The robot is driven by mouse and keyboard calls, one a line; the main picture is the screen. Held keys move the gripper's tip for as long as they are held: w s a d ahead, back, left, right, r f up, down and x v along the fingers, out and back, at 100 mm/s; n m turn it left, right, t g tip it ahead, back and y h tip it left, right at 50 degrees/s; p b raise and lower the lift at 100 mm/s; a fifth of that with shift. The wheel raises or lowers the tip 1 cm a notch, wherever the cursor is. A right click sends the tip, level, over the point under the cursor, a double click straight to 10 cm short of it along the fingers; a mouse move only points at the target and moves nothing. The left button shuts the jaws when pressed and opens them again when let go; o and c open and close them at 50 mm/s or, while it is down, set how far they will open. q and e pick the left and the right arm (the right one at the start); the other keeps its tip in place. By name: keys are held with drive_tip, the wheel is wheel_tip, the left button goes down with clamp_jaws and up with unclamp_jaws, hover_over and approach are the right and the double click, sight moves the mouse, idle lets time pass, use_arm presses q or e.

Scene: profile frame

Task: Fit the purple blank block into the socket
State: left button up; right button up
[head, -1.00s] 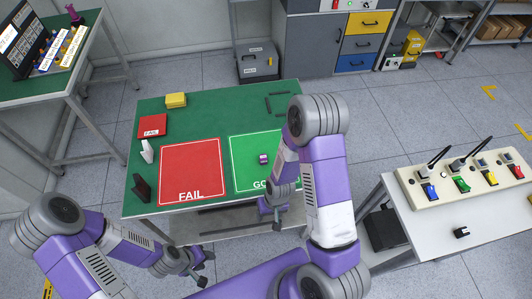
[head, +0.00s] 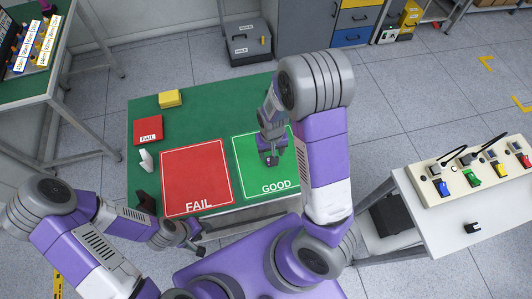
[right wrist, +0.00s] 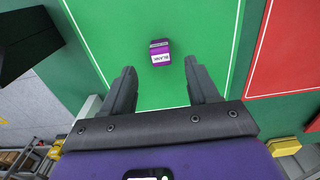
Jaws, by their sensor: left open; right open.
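The purple block (right wrist: 160,53), with a white label, lies on the green GOOD area just beyond my right fingertips in the right wrist view. In the head view it is hidden, or nearly so, by the right gripper. My right gripper (right wrist: 163,74) is open and empty, its two dark fingers apart and pointing toward the block. In the head view the right gripper (head: 270,160) is over the GOOD area. My left gripper (head: 200,240) is open and empty in front of the table's near edge. I cannot make out the socket in these frames.
The green table (head: 205,118) carries a red FAIL area (head: 195,175), a GOOD area (head: 250,170), a yellow block (head: 171,98), a red FAIL box (head: 148,131) and a white upright piece (head: 146,160). A white side table (head: 440,225) with a switch panel stands at the right.

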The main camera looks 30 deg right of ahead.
drive_tip(key=shift+s+f, duration=0.15)
drive_tip(key=shift+f, duration=0.35)
drive_tip(key=shift+s+f, duration=0.15)
drive_tip(key=shift+f, duration=0.35)
drive_tip(key=f, duration=0.2)
drive_tip(key=w+f+b, duration=0.1)
drive_tip(key=shift+f, duration=0.8)
use_arm(q)
drive_tip(key=shift+s+f, duration=0.35)
drive_tip(key=shift+f, duration=0.4)
use_arm(e)
clamp_jaws()
wheel_tip(320, 180, up, 8)
drive_tip(key=shift+r+p, duration=0.25)
drive_tip(key=shift+p, duration=0.6)
use_arm(q)
drive_tip(key=shift+b, duration=1.1)
use_arm(e)
drive_tip(key=w+a+r+n, duration=0.1)
drive_tip(key=w+a+n, duration=0.1)
drive_tip(key=a, duration=0.3)
drive_tip(key=shift+w+a+r+n, duration=0.2)
drive_tip(key=shift+r+n, duration=0.05)
drive_tip(key=shift+n, duration=0.15)
